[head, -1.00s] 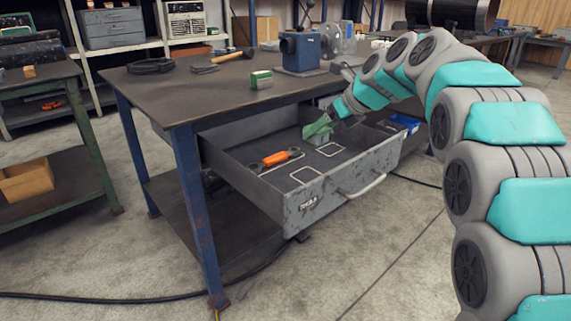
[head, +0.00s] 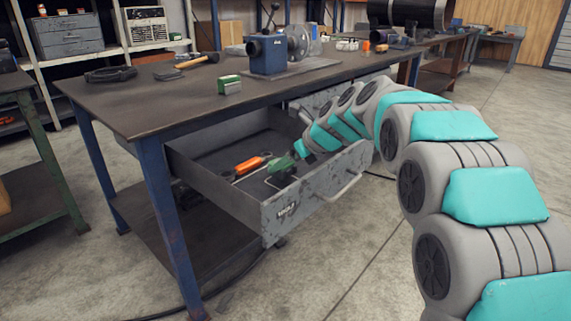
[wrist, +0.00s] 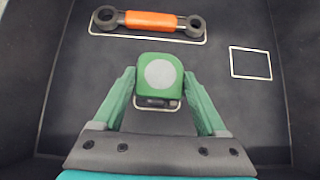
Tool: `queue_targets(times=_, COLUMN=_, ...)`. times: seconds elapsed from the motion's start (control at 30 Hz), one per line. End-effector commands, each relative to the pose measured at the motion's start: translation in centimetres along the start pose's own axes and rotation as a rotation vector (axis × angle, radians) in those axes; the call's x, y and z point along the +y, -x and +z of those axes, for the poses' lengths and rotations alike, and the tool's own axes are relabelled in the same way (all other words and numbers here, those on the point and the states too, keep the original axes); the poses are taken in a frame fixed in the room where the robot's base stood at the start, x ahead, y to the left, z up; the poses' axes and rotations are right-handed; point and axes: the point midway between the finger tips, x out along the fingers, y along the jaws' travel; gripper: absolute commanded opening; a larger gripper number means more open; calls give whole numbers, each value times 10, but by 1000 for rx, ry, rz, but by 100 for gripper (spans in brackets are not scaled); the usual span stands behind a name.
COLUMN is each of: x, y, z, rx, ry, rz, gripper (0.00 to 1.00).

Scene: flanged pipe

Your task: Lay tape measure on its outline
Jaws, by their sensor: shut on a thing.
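The tape measure (wrist: 158,75) is green with a round grey face. It sits between the green fingers of my gripper (wrist: 158,98), which is shut on it. In the head view my gripper (head: 283,168) is low inside the open drawer, with its fingers hiding most of the tape measure. A pale outline (wrist: 179,104) shows in part at the lower edge of the tape measure, which covers the rest. Whether the tape measure touches the drawer floor I cannot tell. An empty, smaller rectangular outline (wrist: 250,63) lies to the right in the wrist view.
An orange-handled tool (wrist: 150,20) with dark ring ends lies in its own outline, beyond the tape measure. The drawer (head: 215,184) has raised walls around it. The workbench (head: 150,98) above holds a green-and-white box (head: 229,85) and a blue machine (head: 267,53).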

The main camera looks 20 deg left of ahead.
Motion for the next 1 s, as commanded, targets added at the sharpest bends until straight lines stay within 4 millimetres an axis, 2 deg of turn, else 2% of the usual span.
queue_targets(times=0.8, x=-1, y=-10, z=-9, rx=-3, ry=1, rz=-3, gripper=0)
queue_targets(times=0.83, x=-1, y=-10, z=-10, rx=-2, ry=1, rz=-3, gripper=77)
queue_targets(times=1.0, x=0, y=-10, z=-10, rx=-2, ry=1, rz=-2, gripper=96)
